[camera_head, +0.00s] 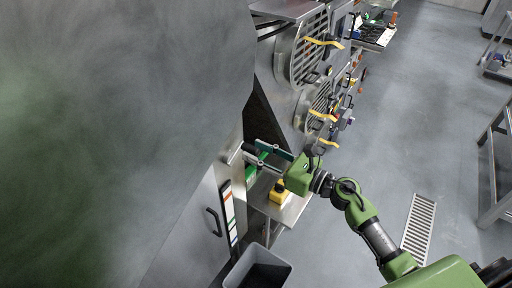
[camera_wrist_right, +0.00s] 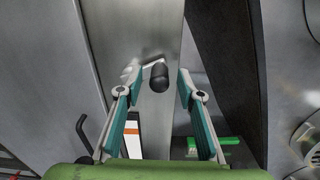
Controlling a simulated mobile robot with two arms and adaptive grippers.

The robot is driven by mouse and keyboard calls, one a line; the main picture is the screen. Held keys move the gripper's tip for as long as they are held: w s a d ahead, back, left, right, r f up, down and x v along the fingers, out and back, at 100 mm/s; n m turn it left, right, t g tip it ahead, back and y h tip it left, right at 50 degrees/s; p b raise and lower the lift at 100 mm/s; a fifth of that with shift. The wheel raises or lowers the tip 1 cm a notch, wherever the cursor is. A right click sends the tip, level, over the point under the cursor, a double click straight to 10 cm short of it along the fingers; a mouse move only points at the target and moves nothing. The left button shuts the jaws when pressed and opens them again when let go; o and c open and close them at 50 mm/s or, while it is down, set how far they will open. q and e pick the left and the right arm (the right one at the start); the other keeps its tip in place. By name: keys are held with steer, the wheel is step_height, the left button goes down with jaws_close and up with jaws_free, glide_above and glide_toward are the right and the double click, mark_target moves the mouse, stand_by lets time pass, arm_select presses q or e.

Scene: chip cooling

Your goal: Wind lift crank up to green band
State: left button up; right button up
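The crank's black knob (camera_wrist_right: 158,77) shows in the right wrist view, with a short light arm at its upper left, against a steel post. My right gripper (camera_wrist_right: 168,92) is open. Its teal-padded fingers stand on either side of the knob in that view, with gaps on both sides; I cannot tell the depth between them. In the head view the right gripper (camera_head: 266,154) is at the cabinet side, and the crank is not clear there. A strip with orange and white bands (camera_wrist_right: 132,134) lies below the knob; it also shows in the head view (camera_head: 229,208). My left gripper is not in view.
A steel door with a black handle (camera_head: 213,222) stands below left of the right gripper. A yellow object (camera_head: 279,192) sits on a small steel table (camera_head: 294,208). A dark bin (camera_head: 257,270) stands below. Fan housings (camera_head: 309,50) rise behind. Floor at right is mostly clear.

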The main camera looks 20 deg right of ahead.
steer(key=shift+w+a, duration=0.3)
jaws_close()
steer(key=shift+f, duration=0.15)
steer(key=m, duration=0.1)
steer(key=f+m, duration=0.1)
steer(key=shift+d+f+m+b, duration=0.1)
steer(key=shift+d+m+b, duration=0.1)
steer(key=shift+m+b, duration=0.15)
steer(key=s+a+f+m+p, duration=0.1)
steer(key=a+f+m, duration=0.1)
steer(key=m, duration=0.8)
steer(key=s+a+f+m+p, duration=0.2)
steer(key=f+m, duration=0.2)
steer(key=m, duration=0.6)
